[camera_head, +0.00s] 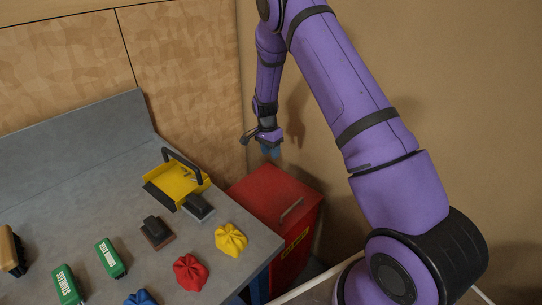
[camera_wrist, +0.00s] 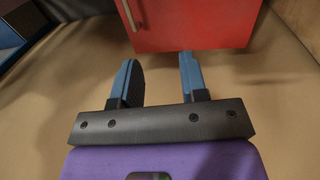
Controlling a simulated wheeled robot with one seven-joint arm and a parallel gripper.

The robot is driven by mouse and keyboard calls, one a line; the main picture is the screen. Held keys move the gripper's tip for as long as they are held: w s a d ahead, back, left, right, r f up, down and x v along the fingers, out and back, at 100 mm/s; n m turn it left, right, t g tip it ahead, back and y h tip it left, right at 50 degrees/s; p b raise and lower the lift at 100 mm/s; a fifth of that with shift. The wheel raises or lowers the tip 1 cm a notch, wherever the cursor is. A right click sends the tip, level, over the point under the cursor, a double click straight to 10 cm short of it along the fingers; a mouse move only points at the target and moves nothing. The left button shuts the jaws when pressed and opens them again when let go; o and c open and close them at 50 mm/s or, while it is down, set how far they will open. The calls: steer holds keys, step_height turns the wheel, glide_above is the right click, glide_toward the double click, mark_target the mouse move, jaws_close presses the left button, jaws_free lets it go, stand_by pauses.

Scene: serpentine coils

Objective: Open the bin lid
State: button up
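The red bin (camera_head: 274,205) stands on the floor at the right end of the grey workbench. Its lid (camera_head: 270,192) lies flat and closed on top, with a grey bar handle (camera_head: 291,208). My gripper (camera_head: 269,152) is above and behind the bin's far edge, apart from it. In the wrist view, the two blue fingers of my gripper (camera_wrist: 158,75) are spread with nothing between them. The red bin (camera_wrist: 195,22) fills the top middle of that view just beyond the fingertips, with part of the handle (camera_wrist: 129,14) at its left.
The grey bench (camera_head: 100,190) holds a yellow dustpan (camera_head: 176,181), brushes, green boxes and red, yellow and blue cloth bundles near the bin. A brown wall (camera_head: 420,60) stands close behind the bin and arm.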

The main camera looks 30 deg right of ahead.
steer(key=shift+s+f, duration=0.15)
steer(key=shift+f, duration=0.85)
jaws_close()
steer(key=c, duration=0.7)
jaws_free()
steer(key=o, duration=0.7)
step_height(320, 180, up, 11)
steer(key=w, duration=0.1)
steer(key=shift+w+a+f, duration=0.15)
steer(key=shift+w+a, duration=0.05)
